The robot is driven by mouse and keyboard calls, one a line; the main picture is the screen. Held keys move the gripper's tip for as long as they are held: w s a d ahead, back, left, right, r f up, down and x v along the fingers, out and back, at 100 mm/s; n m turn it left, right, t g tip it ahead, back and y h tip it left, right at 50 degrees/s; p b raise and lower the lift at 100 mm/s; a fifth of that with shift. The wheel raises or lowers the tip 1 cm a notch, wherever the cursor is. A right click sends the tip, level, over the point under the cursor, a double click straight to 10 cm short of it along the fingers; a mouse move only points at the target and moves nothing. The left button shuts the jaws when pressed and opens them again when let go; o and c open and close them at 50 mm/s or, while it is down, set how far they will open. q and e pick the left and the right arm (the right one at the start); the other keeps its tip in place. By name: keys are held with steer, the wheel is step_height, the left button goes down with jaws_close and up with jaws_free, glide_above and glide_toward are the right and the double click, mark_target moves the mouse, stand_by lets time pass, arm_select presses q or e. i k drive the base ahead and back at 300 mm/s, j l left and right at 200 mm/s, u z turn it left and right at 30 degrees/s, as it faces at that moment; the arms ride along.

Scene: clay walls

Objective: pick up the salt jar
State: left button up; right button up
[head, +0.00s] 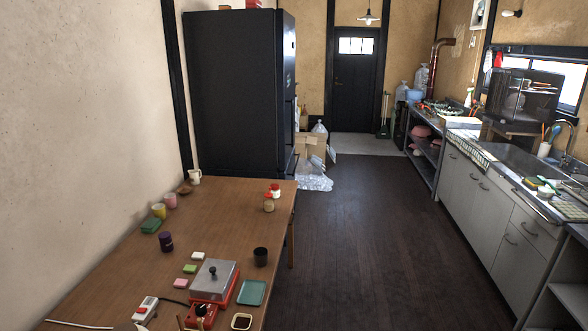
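Two small jars stand close together near the right edge of the wooden table (222,222). One has a red lid and a pale body (275,192). The other, just in front of it, is yellowish-tan with a lighter top (268,204). No label is readable, so I cannot tell for certain which is the salt jar; both look upright. Neither of my grippers is in view.
A black fridge (235,90) stands behind. The dark floor (360,240) right of the table is clear.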

mark_target(274, 190)
steer(key=i+l+u, duration=0.25)
steer(key=i+l, duration=0.15)
steer(key=l, duration=0.2)
steer(key=i+l+u, duration=0.15)
steer(key=l, duration=0.15)
steer(key=i+l+u, duration=0.15)
steer(key=l, duration=0.2)
steer(key=i+l+u, duration=0.1)
steer(key=l, duration=0.25)
steer(key=i+l+u, duration=0.15)
steer(key=l, duration=0.2)
